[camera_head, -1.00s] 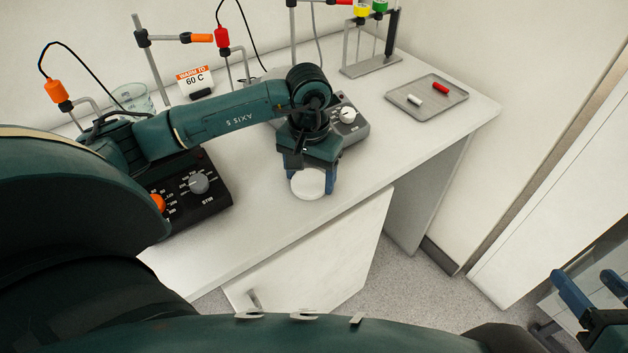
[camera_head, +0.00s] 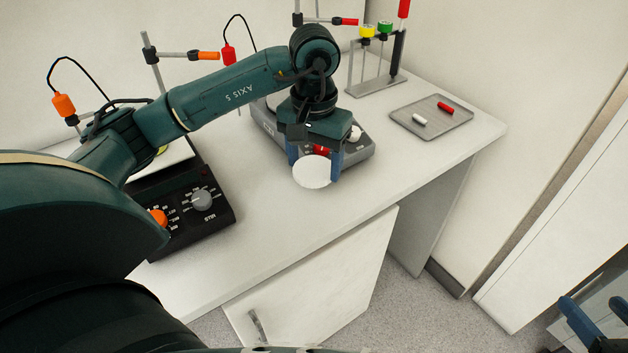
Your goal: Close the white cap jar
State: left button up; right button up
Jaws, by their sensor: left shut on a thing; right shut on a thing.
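My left gripper (camera_head: 314,168) points down over the worktop, with its blue fingers either side of a round white disc, which looks like the white cap. It is shut on this cap (camera_head: 312,173). The jar's body cannot be made out under the cap. A small red piece (camera_head: 321,149) shows between the fingers, just behind the cap. My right gripper (camera_head: 592,326) is partly in view at the lower right corner, far from the worktop. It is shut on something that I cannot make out.
A grey hotplate (camera_head: 364,148) stands right behind the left gripper. A black stirrer (camera_head: 222,213) is at the left. A grey tray (camera_head: 455,120) holds a white and a red piece. A rack (camera_head: 373,87) with yellow and green caps stands at the back. The front worktop is clear.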

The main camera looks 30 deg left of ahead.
pick_arm(q)
jog(key=shift+r, duration=0.9)
pick_arm(e)
jog(key=o, duration=0.5)
jog(key=c, duration=0.9)
notch_tip(320, 180, up, 2)
jog(key=shift+r+p, duration=0.1)
jog(key=shift+p, duration=1)
pick_arm(q)
jog(key=s+d+f+m, duration=0.1)
jog(key=s+d+f, duration=0.3)
jog(key=d, duration=0.3)
pick_arm(e)
jog(key=w+a+f+n+g+y, duration=0.2)
jog(key=a+n+g+y, duration=0.4)
jog(key=a, duration=0.8)
jog(key=shift+a+n+g, duration=0.25)
jog(key=shift+n+g, duration=0.25)
jog(key=shift+n, duration=0.5)
